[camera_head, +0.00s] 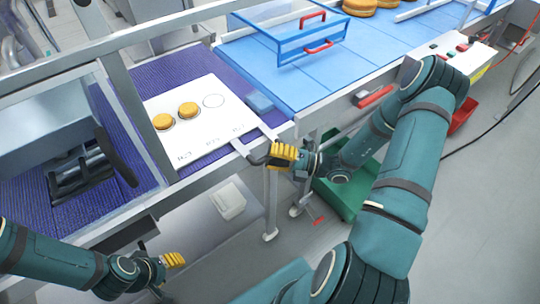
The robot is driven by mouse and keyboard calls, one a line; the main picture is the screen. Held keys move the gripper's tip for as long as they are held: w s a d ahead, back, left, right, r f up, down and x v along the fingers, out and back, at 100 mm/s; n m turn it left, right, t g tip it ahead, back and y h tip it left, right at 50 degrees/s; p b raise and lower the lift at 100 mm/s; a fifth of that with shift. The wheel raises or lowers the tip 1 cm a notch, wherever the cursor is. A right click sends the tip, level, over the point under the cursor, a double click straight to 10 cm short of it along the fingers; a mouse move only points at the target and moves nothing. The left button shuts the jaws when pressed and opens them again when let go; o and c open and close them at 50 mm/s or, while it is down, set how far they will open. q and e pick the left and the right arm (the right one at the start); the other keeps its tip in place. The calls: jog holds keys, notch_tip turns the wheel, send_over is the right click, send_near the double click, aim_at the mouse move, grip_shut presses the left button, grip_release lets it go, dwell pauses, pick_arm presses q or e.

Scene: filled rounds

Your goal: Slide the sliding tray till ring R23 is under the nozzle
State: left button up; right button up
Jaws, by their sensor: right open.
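The white sliding tray (218,118) lies on the purple belt at the left. Two golden rounds (187,109) sit on its rings, and an empty ring outline (213,101) shows to their right. The ring labels are too small to read for certain. A grey bar handle (262,136) juts from the tray's right front side. My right gripper (283,156) is open at this handle's end; contact is unclear. My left gripper (173,260) is low at the front left, away from the tray; its jaw opening is unclear. I cannot make out the nozzle for certain.
A grey machine with a black bracket (85,172) stands left of the tray, behind a metal frame. A blue guard with red handles (300,38) stands over the blue belt (275,75). A green bin (345,196) is on the floor beneath my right arm.

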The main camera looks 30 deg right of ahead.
jog(key=shift+w+a, duration=0.2)
jog(key=shift+a, duration=0.05)
jog(key=shift+c, duration=0.5)
grip_shut()
